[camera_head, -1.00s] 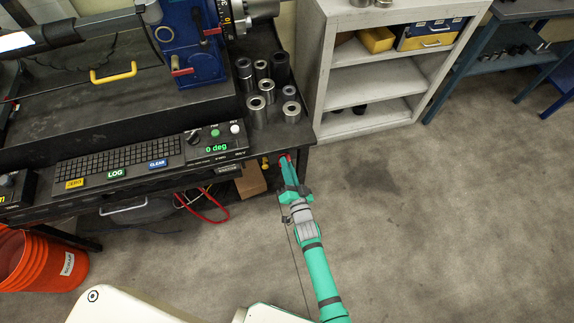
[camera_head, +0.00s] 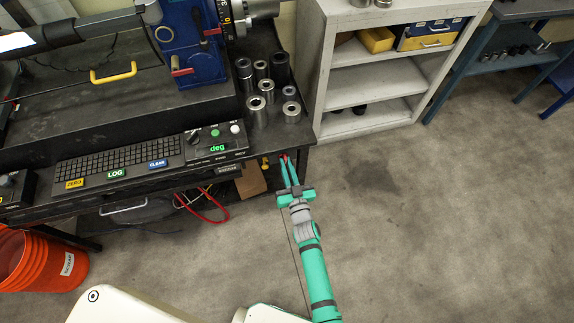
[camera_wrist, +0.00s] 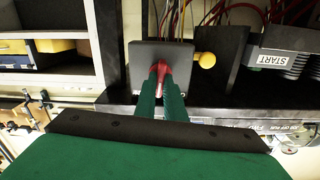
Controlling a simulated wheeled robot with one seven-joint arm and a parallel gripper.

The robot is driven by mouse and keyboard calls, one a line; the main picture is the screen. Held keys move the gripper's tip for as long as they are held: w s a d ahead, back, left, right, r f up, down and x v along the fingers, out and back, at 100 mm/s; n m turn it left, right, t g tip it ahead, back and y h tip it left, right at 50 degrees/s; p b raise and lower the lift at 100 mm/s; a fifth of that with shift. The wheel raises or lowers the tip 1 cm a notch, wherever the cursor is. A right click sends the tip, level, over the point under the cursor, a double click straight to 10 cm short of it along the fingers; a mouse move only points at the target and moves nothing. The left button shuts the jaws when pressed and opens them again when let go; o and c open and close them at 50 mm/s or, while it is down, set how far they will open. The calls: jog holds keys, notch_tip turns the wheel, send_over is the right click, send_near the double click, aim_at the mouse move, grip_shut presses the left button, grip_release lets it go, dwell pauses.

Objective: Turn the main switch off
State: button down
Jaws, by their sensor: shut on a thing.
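The main switch is a dark grey box (camera_wrist: 141,56) with a red handle (camera_wrist: 160,70), seen in the wrist view. In the head view the red handle (camera_head: 286,157) is a small red spot at the bench's front right corner. My gripper (camera_wrist: 163,86) has its two green fingers shut on the red handle, which shows between and above the fingertips. My gripper also shows in the head view (camera_head: 286,164), reaching up to the bench edge. The fingers hide the lower part of the handle and any marking there.
A yellow knob (camera_wrist: 204,60) sticks out just right of the box in the wrist view. The floor around my arm is clear.

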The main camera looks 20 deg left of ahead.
jog(key=n, duration=0.9)
jog(key=shift+f, duration=0.1)
jog(key=shift+s+a+n, duration=0.1)
jog(key=shift+n, duration=0.4)
jog(key=c, duration=1.8)
grip_release()
jog(key=shift+c, duration=0.2)
